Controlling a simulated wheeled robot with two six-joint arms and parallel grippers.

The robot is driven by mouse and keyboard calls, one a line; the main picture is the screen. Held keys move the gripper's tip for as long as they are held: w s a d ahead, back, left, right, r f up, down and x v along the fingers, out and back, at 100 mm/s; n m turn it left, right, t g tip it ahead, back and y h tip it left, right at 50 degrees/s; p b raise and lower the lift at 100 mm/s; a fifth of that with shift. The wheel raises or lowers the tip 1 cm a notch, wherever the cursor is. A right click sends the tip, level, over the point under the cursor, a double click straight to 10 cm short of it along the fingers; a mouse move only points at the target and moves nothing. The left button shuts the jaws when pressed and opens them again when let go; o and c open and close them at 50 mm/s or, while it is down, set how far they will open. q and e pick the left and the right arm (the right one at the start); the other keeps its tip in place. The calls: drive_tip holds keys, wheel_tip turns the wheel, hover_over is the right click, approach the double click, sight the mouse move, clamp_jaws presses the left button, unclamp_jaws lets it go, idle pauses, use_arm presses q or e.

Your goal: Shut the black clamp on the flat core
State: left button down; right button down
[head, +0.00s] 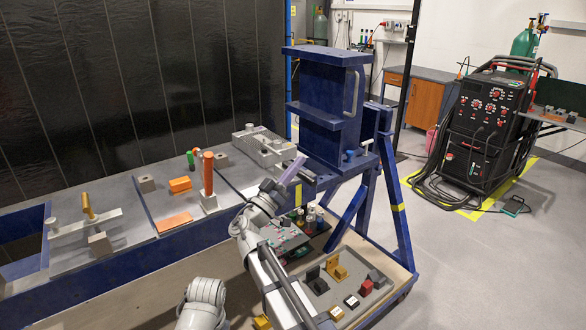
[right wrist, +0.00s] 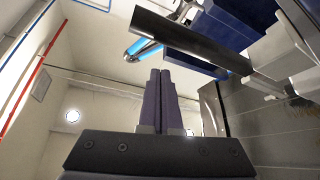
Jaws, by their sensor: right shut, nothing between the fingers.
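My right gripper (head: 294,168) is shut and empty, its purple-grey fingers pointing up beside the blue jig frame. In the right wrist view its fingers (right wrist: 160,100) are pressed together. A black bar (right wrist: 190,42), which looks like part of the black clamp, slants above and to the right of the fingertips, apart from them. A blue cylindrical grip (right wrist: 140,50) shows just beyond the fingertips. In the head view a blue block (head: 325,105) with wide plates at top and middle stands on the jig; I cannot tell whether it is the flat core. My left gripper is out of view.
A grey bench (head: 180,190) with several clamps and blocks runs along the left. A lower shelf with a tray (head: 340,290) of small parts lies below my right arm. A black welding machine (head: 490,130) stands at right, with open floor before it.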

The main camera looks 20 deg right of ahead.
drive_tip(key=f+m+g, duration=0.1)
drive_tip(key=m+g+h+b, duration=0.1)
drive_tip(key=m, duration=0.1)
drive_tip(key=f+m+b, duration=0.1)
drive_tip(key=shift+s+d+f+m+g+h, duration=0.1)
drive_tip(key=shift+s+f+m+g+h, duration=0.2)
drive_tip(key=shift+s+m+g, duration=0.1)
drive_tip(key=shift+s+f+b, duration=0.1)
drive_tip(key=shift+f+b, duration=0.35)
drive_tip(key=shift+b, duration=0.2)
drive_tip(key=shift+f, duration=0.1)
